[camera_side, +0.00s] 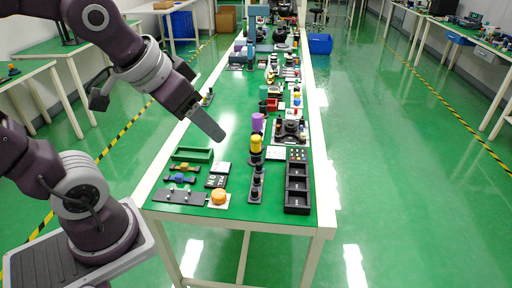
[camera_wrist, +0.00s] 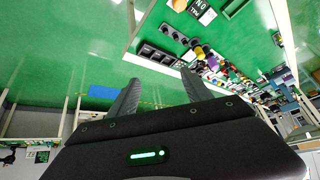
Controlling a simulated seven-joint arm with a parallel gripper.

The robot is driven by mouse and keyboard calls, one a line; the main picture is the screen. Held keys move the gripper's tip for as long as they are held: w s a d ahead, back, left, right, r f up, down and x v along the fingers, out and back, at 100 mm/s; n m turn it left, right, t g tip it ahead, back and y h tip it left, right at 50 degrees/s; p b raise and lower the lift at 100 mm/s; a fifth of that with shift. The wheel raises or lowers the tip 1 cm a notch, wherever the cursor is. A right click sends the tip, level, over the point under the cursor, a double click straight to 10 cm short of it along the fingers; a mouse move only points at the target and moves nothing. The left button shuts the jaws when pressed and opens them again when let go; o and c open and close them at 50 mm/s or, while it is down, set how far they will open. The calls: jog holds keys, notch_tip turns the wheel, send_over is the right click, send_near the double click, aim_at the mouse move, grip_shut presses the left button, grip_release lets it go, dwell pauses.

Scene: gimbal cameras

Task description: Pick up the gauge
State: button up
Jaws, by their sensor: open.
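I cannot tell which of the small items on the green table (camera_side: 215,88) is the gauge; none is clearly a gauge at this size. My gripper (camera_side: 214,132) is in the air above the left part of the table in the side view, apart from the items. In the wrist view my gripper (camera_wrist: 160,77) shows two dark fingers spread apart with nothing between them. A yellow cylinder (camera_side: 256,144) stands on a dark base near the table's middle, with a purple cylinder (camera_side: 257,122) behind it.
A black compartment tray (camera_side: 297,188) lies at the near right corner; it also shows in the wrist view (camera_wrist: 157,54). An orange knob (camera_side: 219,196), a green tray (camera_side: 192,154) and a dark plate (camera_side: 180,196) lie at the near left. Many items crowd the table's far part.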

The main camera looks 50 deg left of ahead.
jog(key=w+a+f+t+y, duration=0.1)
jog(key=w+a+f, duration=0.1)
jog(key=w+a, duration=0.35)
jog(key=w+a+f, duration=0.2)
jog(key=w+f, duration=0.1)
jog(key=w, duration=0.5)
jog(key=t, duration=0.3)
send_over(253, 141)
jog(key=s+d, duration=0.4)
notch_tip(253, 141, down, 12)
jog(key=a+f+t, duration=0.1)
jog(key=f, duration=0.2)
jog(key=a+f+n, duration=0.1)
jog(key=f, duration=0.2)
jog(key=a+f+t, duration=0.1)
jog(key=f, duration=0.2)
jog(key=shift+s+a+f+n+t+y, duration=0.1)
jog(key=shift+s+a+n+t+y, duration=0.2)
jog(key=shift+s+n, duration=0.1)
jog(key=x, duration=0.7)
jog(key=shift+w+d, duration=0.1)
jog(key=shift+w, duration=0.05)
jog(key=shift+r, duration=0.2)
grip_shut()
